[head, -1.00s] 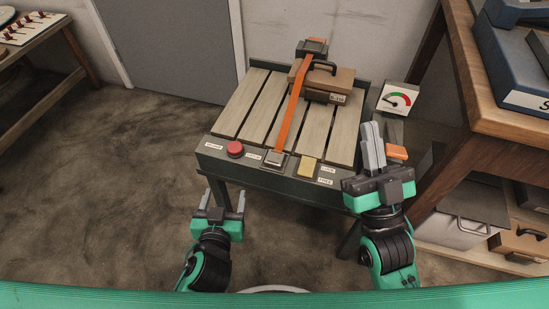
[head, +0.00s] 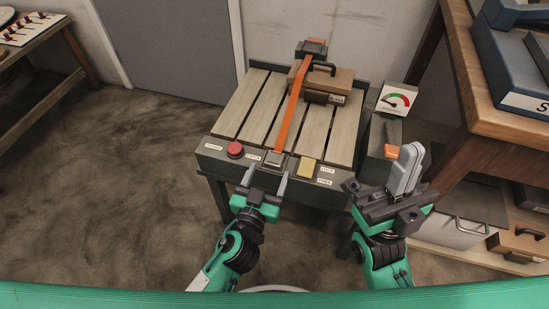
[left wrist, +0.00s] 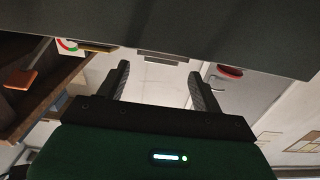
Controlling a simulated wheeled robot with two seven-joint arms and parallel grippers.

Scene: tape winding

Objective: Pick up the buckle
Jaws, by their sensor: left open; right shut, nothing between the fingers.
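The buckle (head: 275,158) appears to be the small grey metal piece at the near end of the orange strap (head: 291,115), at the bench's front edge. My left gripper (head: 265,176) is open and empty just in front of it, fingers pointing at the bench and apart from the buckle as far as I can tell. In the left wrist view a grey piece (left wrist: 160,57), likely the buckle, shows beyond and between the open fingers (left wrist: 158,85). My right gripper (head: 415,158) is shut and empty, right of the bench, near the orange handle (head: 391,151).
The slatted bench (head: 238,118) has a red button (head: 235,149) and a yellow block (head: 306,168) on its front panel. A gauge (head: 397,99) stands right. A wooden shelf (head: 470,90) bounds the right side.

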